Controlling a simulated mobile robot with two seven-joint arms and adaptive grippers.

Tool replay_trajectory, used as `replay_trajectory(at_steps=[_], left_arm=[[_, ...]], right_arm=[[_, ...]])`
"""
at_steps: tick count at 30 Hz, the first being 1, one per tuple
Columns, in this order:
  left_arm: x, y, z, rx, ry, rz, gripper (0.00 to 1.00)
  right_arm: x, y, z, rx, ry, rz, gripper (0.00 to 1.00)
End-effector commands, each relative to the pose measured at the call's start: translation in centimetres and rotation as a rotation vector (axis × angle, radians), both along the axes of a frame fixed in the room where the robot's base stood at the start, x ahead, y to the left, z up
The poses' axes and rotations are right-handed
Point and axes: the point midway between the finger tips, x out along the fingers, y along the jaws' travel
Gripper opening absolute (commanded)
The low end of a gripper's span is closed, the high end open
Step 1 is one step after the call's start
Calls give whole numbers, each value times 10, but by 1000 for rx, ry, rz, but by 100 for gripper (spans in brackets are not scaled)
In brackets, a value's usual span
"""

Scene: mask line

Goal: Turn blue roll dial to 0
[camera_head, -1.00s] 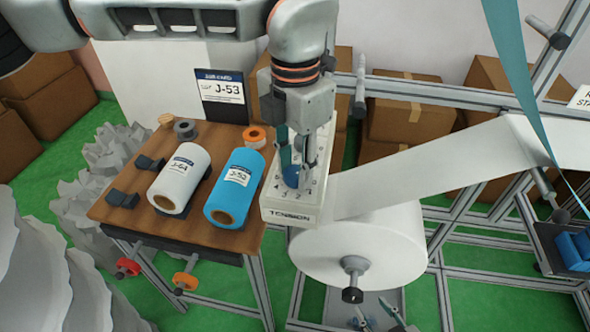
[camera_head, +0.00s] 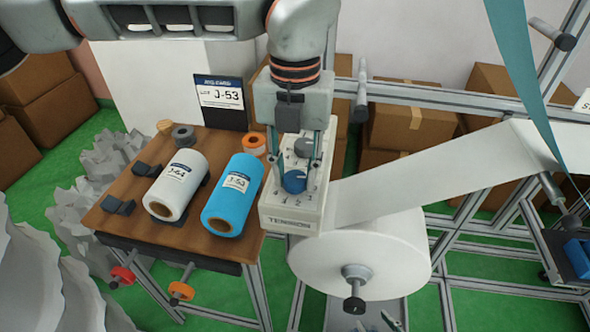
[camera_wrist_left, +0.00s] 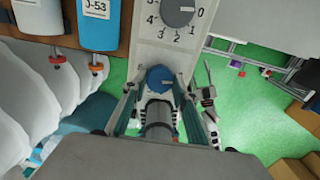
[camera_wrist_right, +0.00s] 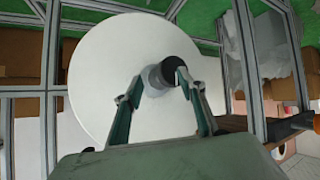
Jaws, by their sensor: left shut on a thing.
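The blue roll dial (camera_head: 295,181) is the lower of two dials on the white tension box (camera_head: 290,221). It also shows in the left wrist view (camera_wrist_left: 160,77). My left gripper (camera_head: 296,172) points down over it, a finger on each side, shut on the dial. A light mark shows on the dial's top, to the right of centre in the head view; the number it points at is not clear. Numbers lie around its near side, partly hidden. My right gripper (camera_wrist_right: 155,85) is open near the dark end knob (camera_wrist_right: 179,70) of the white roll.
A grey dial (camera_wrist_left: 178,11) sits above the blue one, its mark towards 0. The large white roll (camera_head: 325,260) is right of the box, its web running right. A wooden table (camera_head: 125,230) on the left holds a white roll (camera_head: 176,185) and a blue roll (camera_head: 233,195).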

Motion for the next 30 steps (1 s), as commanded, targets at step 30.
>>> replay_trajectory(at_steps=[30], left_arm=[[1, 0, 9, 0, -2, 14, 45]], right_arm=[[1, -1, -1, -3, -1, 0, 40]])
